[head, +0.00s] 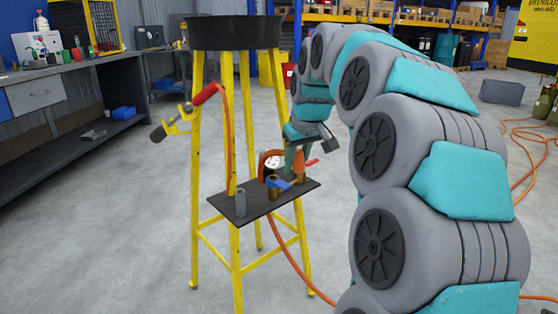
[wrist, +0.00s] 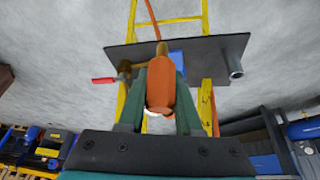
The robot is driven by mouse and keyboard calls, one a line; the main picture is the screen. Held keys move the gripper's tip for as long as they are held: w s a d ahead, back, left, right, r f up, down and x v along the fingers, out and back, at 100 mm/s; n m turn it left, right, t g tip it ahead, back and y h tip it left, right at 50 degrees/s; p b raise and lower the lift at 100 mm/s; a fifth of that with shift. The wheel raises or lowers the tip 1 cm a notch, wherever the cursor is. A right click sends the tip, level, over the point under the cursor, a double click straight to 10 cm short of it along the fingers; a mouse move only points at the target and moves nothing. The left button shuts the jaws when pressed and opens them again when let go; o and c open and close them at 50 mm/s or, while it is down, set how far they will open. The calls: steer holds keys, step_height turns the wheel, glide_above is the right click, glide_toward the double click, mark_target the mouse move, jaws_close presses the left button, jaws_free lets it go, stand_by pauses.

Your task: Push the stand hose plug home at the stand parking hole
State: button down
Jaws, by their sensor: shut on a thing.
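The orange hose plug (wrist: 161,88) is between the green fingers of my gripper (wrist: 160,98), which is shut on it. Its brass nose (wrist: 162,48) points toward the dark shelf plate (wrist: 205,52) of the yellow stand. In the head view my gripper (head: 294,158) is over the right part of the shelf plate (head: 252,209), with the orange plug (head: 299,164) in it. A grey upright tube (head: 240,202) stands at the plate's near left corner, apart from the plug. I cannot make out the parking hole or whether the nose is in it.
A brass fitting (head: 272,186), a blue part (head: 283,184) and a red lever (head: 312,162) are close around the plug. The yellow stand (head: 198,200) has a black round top (head: 235,34). A workbench (head: 60,68) is at left. An orange hose (head: 288,258) trails on the floor.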

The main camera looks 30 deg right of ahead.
steer(key=s+d+r, duration=0.1)
steer(key=s+d, duration=0.1)
steer(key=s, duration=0.4)
steer(key=shift+s+d, duration=0.15)
steer(key=shift+s, duration=0.25)
steer(key=shift+w+r, duration=0.1)
